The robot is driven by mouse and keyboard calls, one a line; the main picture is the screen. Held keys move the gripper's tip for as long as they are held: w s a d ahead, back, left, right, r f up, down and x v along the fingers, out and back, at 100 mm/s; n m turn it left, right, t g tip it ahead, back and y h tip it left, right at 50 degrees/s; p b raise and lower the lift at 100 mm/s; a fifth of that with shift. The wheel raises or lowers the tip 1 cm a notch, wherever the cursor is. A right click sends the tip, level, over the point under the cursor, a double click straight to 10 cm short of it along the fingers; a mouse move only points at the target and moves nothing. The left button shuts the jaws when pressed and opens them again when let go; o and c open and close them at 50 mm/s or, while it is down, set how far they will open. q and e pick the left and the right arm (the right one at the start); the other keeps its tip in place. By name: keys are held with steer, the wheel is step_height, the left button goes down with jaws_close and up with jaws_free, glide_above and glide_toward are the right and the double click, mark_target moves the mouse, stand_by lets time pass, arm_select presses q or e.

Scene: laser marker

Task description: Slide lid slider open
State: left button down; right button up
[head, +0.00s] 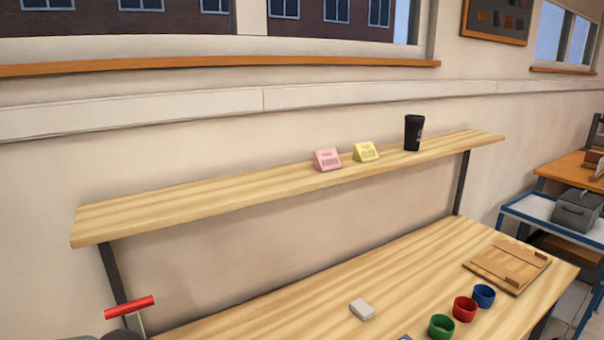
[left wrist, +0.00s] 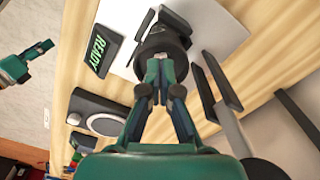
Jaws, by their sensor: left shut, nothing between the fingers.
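My left gripper (left wrist: 163,62) is shut and empty in the left wrist view. Its fingertips are close to a round black part (left wrist: 165,40) over a white surface (left wrist: 215,28); I cannot tell whether they touch it. A pair of dark prongs or bars (left wrist: 218,88) stands just right of the fingers. I cannot make out for sure which part is the lid slider. A teal and grey part (left wrist: 22,62) at the left edge of the left wrist view looks like my right gripper, but its jaws are unclear. The head view shows neither gripper clearly.
A black READY display (left wrist: 103,50) and a grey box with a round dial (left wrist: 100,115) lie left of my left gripper. In the head view, green (head: 441,326), red (head: 464,308) and blue (head: 484,295) cups stand on the bench beside a wooden board (head: 507,267).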

arm_select(q)
steer(key=shift+f+b, duration=0.95)
steer(key=shift+f, duration=0.1)
stand_by(0.6)
steer(key=shift+s+d, duration=0.2)
steer(key=shift+d, duration=0.5)
stand_by(1.1)
step_height(320, 180, up, 7)
steer(key=p, duration=0.5)
stand_by(0.6)
steer(key=shift+a, duration=0.1)
